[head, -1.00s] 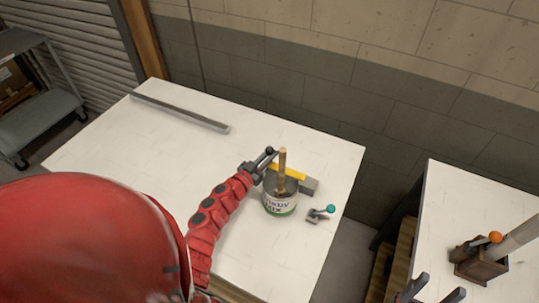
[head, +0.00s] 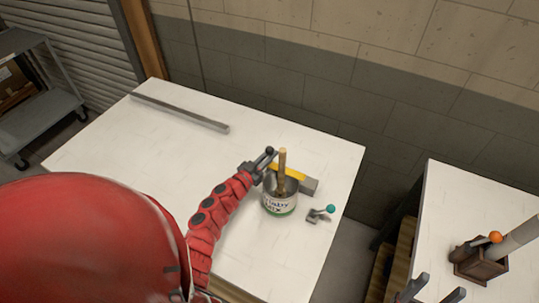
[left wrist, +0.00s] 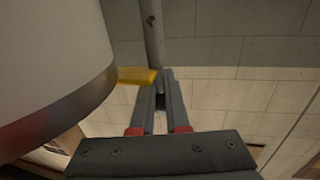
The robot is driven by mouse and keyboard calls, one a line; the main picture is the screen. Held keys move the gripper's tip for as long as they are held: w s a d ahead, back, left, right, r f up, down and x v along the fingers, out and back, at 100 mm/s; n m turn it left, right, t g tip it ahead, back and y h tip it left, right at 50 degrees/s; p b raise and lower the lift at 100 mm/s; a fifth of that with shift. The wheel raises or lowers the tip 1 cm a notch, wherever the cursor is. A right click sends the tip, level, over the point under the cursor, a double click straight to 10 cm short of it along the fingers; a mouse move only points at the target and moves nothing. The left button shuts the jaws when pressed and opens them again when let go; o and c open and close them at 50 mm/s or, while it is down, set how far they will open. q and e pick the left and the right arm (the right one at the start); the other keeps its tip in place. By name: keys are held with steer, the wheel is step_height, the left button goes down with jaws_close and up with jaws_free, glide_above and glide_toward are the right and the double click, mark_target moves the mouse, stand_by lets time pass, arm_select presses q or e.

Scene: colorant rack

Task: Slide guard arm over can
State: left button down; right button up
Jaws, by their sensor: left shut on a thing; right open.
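The can (head: 280,204), with a white label and green lower band, stands upright on the white table with a wooden stick (head: 282,170) rising from it. The yellow guard arm (head: 291,173) runs from near my left gripper toward a grey block (head: 309,186), behind the stick and at the can's far rim. My left gripper (head: 263,164) is shut at the guard arm's left end, on what looks like its dark-knobbed handle. In the left wrist view, the yellow bar (left wrist: 137,76) meets the fingertips (left wrist: 160,82). My right gripper (head: 433,290) is open and empty at the bottom right.
A small clamp with a teal knob (head: 321,214) sits right of the can. A long grey bar (head: 180,112) lies at the table's back left. A second table (head: 450,200) at right holds a brown holder (head: 476,266) with an orange knob. A gap separates the tables.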

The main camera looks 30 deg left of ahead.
arm_select(q)
steer(key=shift+r, duration=0.15)
steer(key=shift+s+p, duration=0.2)
steer(key=shift+p, duration=0.25)
steer(key=c, duration=0.9)
jaws_free()
steer(key=shift+s, duration=0.1)
